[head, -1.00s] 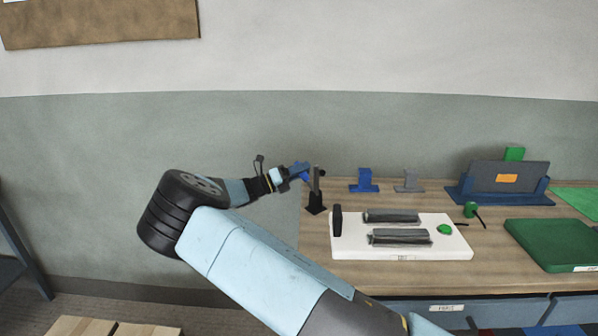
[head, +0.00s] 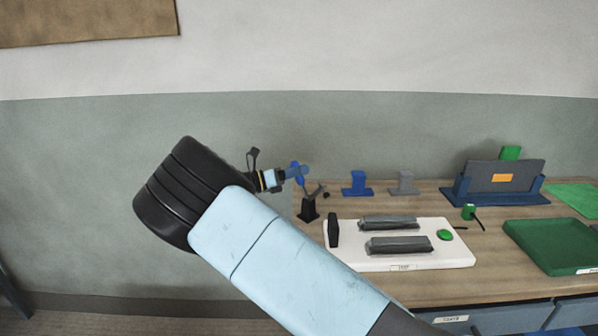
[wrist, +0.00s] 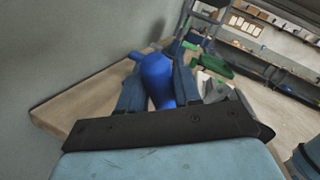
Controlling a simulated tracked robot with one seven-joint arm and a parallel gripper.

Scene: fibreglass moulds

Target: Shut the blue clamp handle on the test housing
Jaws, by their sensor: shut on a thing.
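The blue clamp handle (wrist: 157,78) shows in the wrist view as a bright blue rounded grip between my two dark blue fingers. My gripper (head: 300,172) is shut on it, at the left end of the bench in the head view. The clamp's black base (head: 308,209) stands just below my gripper, with a thin dark arm (head: 318,190) slanting up to the right. A white plate (head: 350,262) with two grey bars and a green button lies to the right; its small label is hard to read. The handle's lower joint is partly hidden by my fingers.
A blue stand (head: 356,185) and a grey stand (head: 403,184) are at the back of the bench (head: 440,290). A green tray (head: 555,245) and a blue rack (head: 497,184) are to the right. The wall is close behind.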

